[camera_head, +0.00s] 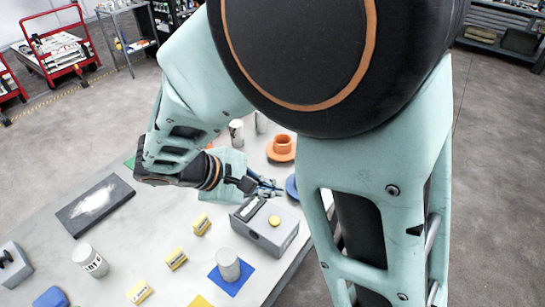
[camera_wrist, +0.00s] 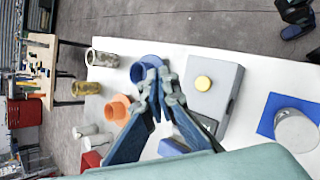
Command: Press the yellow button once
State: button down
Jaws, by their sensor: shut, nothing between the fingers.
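The yellow button (camera_head: 274,221) is a small round disc on top of a grey box (camera_head: 281,236) near the table's right edge. In the wrist view the button (camera_wrist: 203,83) shows uncovered on the box (camera_wrist: 223,92), to the right of the fingers. My gripper (camera_head: 276,188) is shut and empty. In the head view its fingertips are just above and beyond the button, near the far side of the box. In the wrist view the fingertips (camera_wrist: 160,77) come together left of the button, apart from it in the picture. Their height above the box is hard to tell.
A blue flanged part (camera_head: 291,187) is close behind the fingertips, and an orange flanged part (camera_head: 282,151) stands farther back. A grey cylinder (camera_head: 228,265) stands on a blue square (camera_head: 242,284). Several yellow blocks and a dark plate (camera_head: 75,222) lie to the left.

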aim_at(272, 221)
dwell(0.3)
notch_tip(272, 221, down, 9)
jog(key=b, duration=0.6)
jog(key=shift+r+b, duration=0.1)
jog(key=shift+b, duration=0.25)
dwell(1.0)
jog(key=shift+f+b, duration=0.4)
jog(key=shift+f+b, duration=0.45)
jog(key=shift+f, duration=0.1)
dwell(0.5)
jog(key=shift+r, duration=0.15)
jog(key=shift+r+p, duration=0.7)
jog(key=shift+r, duration=0.15)
